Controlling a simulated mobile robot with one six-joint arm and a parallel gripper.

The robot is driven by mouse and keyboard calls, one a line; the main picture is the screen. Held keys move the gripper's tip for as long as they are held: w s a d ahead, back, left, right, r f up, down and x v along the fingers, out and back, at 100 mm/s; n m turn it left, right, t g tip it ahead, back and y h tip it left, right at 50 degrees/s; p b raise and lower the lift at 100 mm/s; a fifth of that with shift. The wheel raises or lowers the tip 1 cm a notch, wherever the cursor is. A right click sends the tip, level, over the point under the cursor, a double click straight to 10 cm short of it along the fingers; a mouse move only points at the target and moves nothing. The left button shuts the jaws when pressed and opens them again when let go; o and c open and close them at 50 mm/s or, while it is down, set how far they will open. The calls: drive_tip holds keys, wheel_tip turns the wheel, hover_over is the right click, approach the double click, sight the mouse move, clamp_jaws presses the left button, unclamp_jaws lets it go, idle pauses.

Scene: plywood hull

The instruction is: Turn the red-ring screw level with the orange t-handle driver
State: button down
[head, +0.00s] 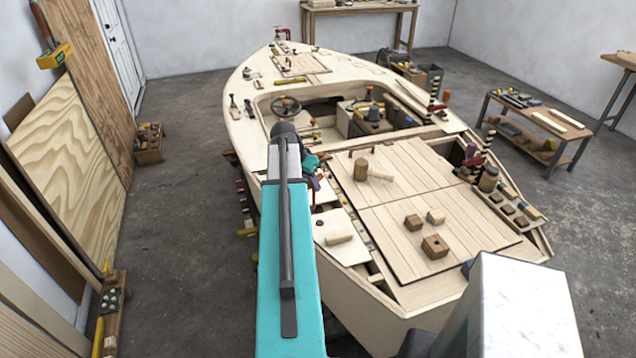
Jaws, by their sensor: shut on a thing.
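My arm reaches forward over the near left side of the boat hull and hides much of what lies beyond it. My gripper (315,183) shows only as a small dark shape below the teal wrist, over the left side deck. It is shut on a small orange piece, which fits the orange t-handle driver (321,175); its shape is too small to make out. The driver's tip is not clear. I cannot make out the red-ring screw; it is too small or hidden behind my arm.
A wooden mallet (370,172) and several wooden blocks (434,246) lie on the plank deck (395,215). A light block (339,239) lies on the near left panel. A steering wheel (286,106) stands farther forward.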

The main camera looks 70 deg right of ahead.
drive_tip(key=shift+s+d+f+m, duration=0.1)
drive_tip(key=shift+s+d+m, duration=0.1)
drive_tip(key=shift+s, duration=0.35)
drive_tip(key=shift+s+d+m, duration=0.1)
drive_tip(key=shift+s+d, duration=0.1)
drive_tip(key=shift+s, duration=0.35)
drive_tip(key=shift+f, duration=0.1)
drive_tip(key=shift+f+b, duration=1.35)
drive_tip(key=shift+f, duration=1.45)
drive_tip(key=shift+s+n+t+h, duration=0.15)
drive_tip(key=shift+n+t, duration=0.5)
drive_tip(key=shift+n, duration=1.25)
drive_tip(key=shift+s+n+t+h, duration=0.15)
drive_tip(key=shift+n+t, duration=0.5)
drive_tip(key=shift+n, duration=1.25)
drive_tip(key=shift+w+a, duration=0.1)
